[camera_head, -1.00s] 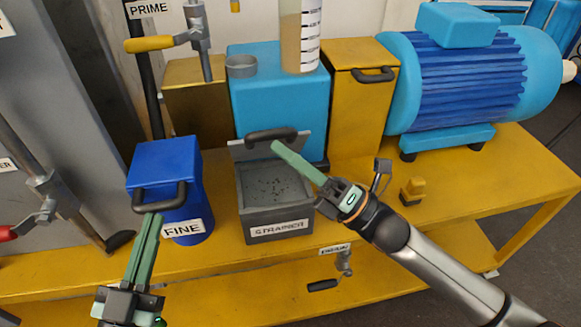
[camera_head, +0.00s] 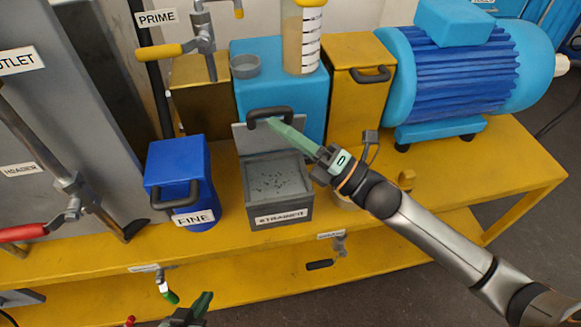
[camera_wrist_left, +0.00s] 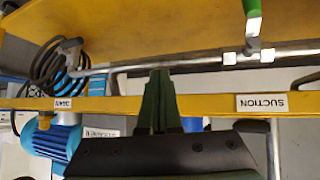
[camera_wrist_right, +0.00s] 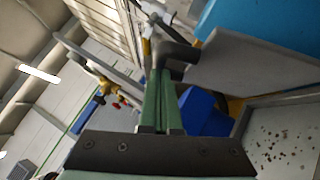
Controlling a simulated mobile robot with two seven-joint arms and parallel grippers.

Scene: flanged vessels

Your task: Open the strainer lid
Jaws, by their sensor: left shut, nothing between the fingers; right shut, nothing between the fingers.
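The grey strainer box (camera_head: 278,192), labelled STRAINER, stands on the yellow bench with dark specks inside. Its grey lid (camera_head: 252,139) stands raised at the back edge, with a dark handle (camera_head: 268,113) at its top. My right gripper (camera_head: 272,124) is shut, its fingertips at the handle; whether they touch it is unclear. In the right wrist view the shut fingers (camera_wrist_right: 160,75) lie beside the dark handle and the lid plate (camera_wrist_right: 250,50). My left gripper (camera_head: 205,298) is shut and empty low at the front; its fingers (camera_wrist_left: 158,80) also show in the left wrist view.
A blue box labelled FINE (camera_head: 183,180) stands left of the strainer. A light blue block (camera_head: 285,85) is close behind the lid, a yellow box (camera_head: 357,90) beside it. A blue motor (camera_head: 465,70) stands at right. A red-handled valve (camera_head: 25,233) is at left.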

